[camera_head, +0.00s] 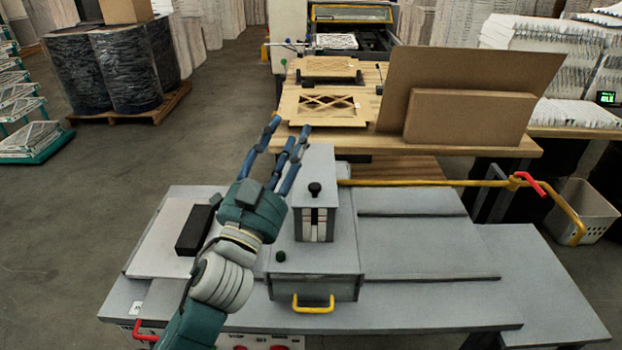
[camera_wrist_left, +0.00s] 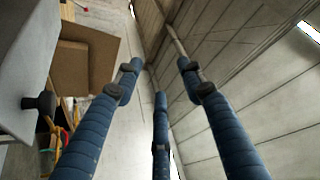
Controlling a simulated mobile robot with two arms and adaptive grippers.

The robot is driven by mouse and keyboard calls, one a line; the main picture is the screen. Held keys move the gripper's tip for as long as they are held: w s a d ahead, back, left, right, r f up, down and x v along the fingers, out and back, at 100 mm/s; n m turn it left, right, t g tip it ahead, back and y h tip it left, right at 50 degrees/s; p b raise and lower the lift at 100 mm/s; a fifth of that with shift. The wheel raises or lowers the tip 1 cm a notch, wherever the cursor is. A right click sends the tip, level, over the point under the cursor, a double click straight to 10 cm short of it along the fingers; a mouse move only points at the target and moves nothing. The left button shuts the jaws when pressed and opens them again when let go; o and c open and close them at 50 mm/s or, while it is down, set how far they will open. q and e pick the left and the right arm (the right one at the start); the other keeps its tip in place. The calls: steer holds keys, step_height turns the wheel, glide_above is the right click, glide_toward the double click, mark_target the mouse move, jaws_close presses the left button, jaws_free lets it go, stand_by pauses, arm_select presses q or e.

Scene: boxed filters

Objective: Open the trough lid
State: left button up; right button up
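A grey machine (camera_head: 420,235) stands in front of me. On it is a grey upright box with a flat top (camera_head: 318,160) carrying a black knob (camera_head: 314,189). Below it, a grey housing (camera_head: 312,262) has a yellow handle (camera_head: 313,304) at its front. I cannot tell for sure which part is the trough lid. My left gripper (camera_head: 290,132) is open and empty, its blue fingers spread and pointing up and away, just left of the upright box. In the left wrist view the fingers (camera_wrist_left: 160,76) hold nothing, and the black knob (camera_wrist_left: 40,103) is at the left. My right gripper is not in view.
A yellow bar with a red grip (camera_head: 530,184) runs along the machine's right rear. A black block (camera_head: 194,230) lies left of my arm. Behind is a wooden table (camera_head: 375,143) with cardboard frames and a cardboard box (camera_head: 468,118). A basket (camera_head: 583,212) stands at right.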

arm_select(q)
steer(key=s+d+r+m+g+h, duration=0.3)
steer(key=d+r+m+g+h, duration=0.3)
steer(key=m+h, duration=0.25)
steer(key=s+d+r+m+g+h, duration=0.35)
steer(key=d+r+m+h, duration=0.3)
steer(key=m, duration=0.25)
steer(key=s+d+m+g+h, duration=0.1)
steer(key=s+d+m+g, duration=0.45)
steer(key=m+g, duration=0.3)
steer(key=m+y, duration=0.7)
steer(key=y, duration=1.3)
glide_toward(315, 185)
steer(key=p+x, duration=0.3)
steer(key=x, duration=0.4)
steer(key=shift+f, duration=0.1)
steer(key=shift+w+d+f+p, duration=0.15)
steer(key=shift+f+p, duration=0.15)
steer(key=shift+f, duration=0.15)
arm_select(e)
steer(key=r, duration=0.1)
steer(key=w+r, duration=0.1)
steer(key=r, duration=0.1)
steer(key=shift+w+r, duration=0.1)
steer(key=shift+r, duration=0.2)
